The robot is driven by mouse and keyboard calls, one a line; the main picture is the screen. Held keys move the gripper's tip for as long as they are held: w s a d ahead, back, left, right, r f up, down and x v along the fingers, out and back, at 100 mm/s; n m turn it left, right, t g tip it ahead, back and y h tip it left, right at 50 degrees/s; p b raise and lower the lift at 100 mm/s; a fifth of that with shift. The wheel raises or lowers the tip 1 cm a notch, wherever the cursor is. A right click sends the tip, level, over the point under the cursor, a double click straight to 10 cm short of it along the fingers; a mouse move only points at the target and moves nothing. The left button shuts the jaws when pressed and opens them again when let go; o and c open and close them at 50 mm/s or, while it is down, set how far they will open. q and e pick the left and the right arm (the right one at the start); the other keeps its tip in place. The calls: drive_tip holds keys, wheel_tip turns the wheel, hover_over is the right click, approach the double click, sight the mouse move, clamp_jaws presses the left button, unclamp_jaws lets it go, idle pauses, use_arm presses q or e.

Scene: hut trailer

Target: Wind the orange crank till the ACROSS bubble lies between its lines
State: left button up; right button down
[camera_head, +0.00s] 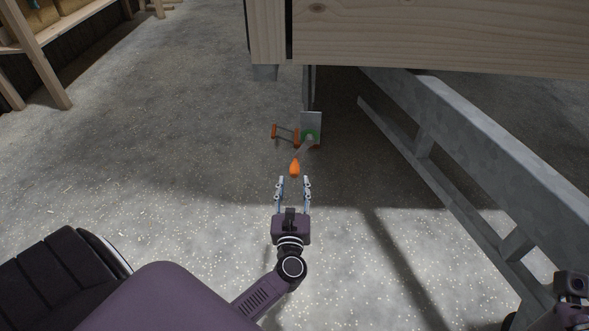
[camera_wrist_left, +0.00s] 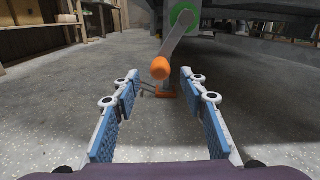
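The orange crank handle (camera_head: 294,168) sits at the end of a grey crank arm with a green hub (camera_head: 311,133), below the trailer's wooden edge. My left gripper (camera_head: 294,181) is open, its fingers pointing at the handle, with nothing between them. In the left wrist view the orange handle (camera_wrist_left: 160,68) shows beyond the fingertips, between the two blue-padded fingers, and the green hub (camera_wrist_left: 182,17) is above it. The handle looks apart from both fingers. Part of my right arm shows at the lower right; its fingers are not visible. The ACROSS bubble is not visible in either view.
An orange-ended stand or chock (camera_head: 285,133) lies on the floor left of the crank. The wooden trailer edge (camera_head: 420,38) overhangs at the top. A grey metal frame rail (camera_head: 470,160) runs down the right. A wooden shelf (camera_head: 50,40) stands far left. The floor between is open.

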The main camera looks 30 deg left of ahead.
sight(294, 168)
use_arm(q)
drive_tip(key=b+x, duration=0.1)
drive_tip(key=x, duration=0.5)
drive_tip(key=shift+w+a, duration=0.2)
drive_tip(key=shift+w, duration=0.15)
drive_tip(key=shift+r, duration=0.1)
clamp_jaws()
